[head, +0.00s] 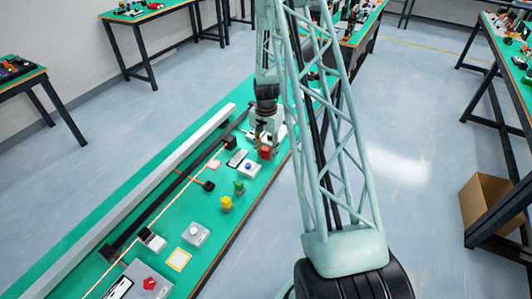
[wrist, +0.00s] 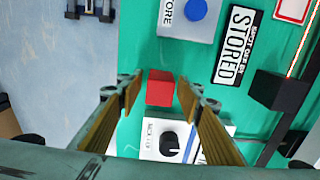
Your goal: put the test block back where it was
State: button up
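A red block (wrist: 160,88) sits between my fingers in the wrist view; it also shows in the head view (head: 265,153), just below the gripper. My gripper (wrist: 158,92) is open, with a finger on each side of the block and a small gap showing on both sides. In the head view, my gripper (head: 266,141) is low over the far part of the green bench. A yellow block (head: 226,203) and a green block (head: 239,187) stand nearer on the bench. I cannot tell which block is the test block.
A grey box with a blue button (wrist: 195,12), a STORED sign (wrist: 236,45) and a black block (wrist: 278,92) lie beside the red block. A white panel with a black knob (wrist: 155,142) is close below it. A yellow-outlined square (head: 179,259) lies nearer on the bench.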

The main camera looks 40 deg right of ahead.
aim_at(266, 148)
jog(key=shift+r, duration=0.2)
jog(key=shift+r+p, duration=0.45)
jog(key=shift+r, duration=5.5)
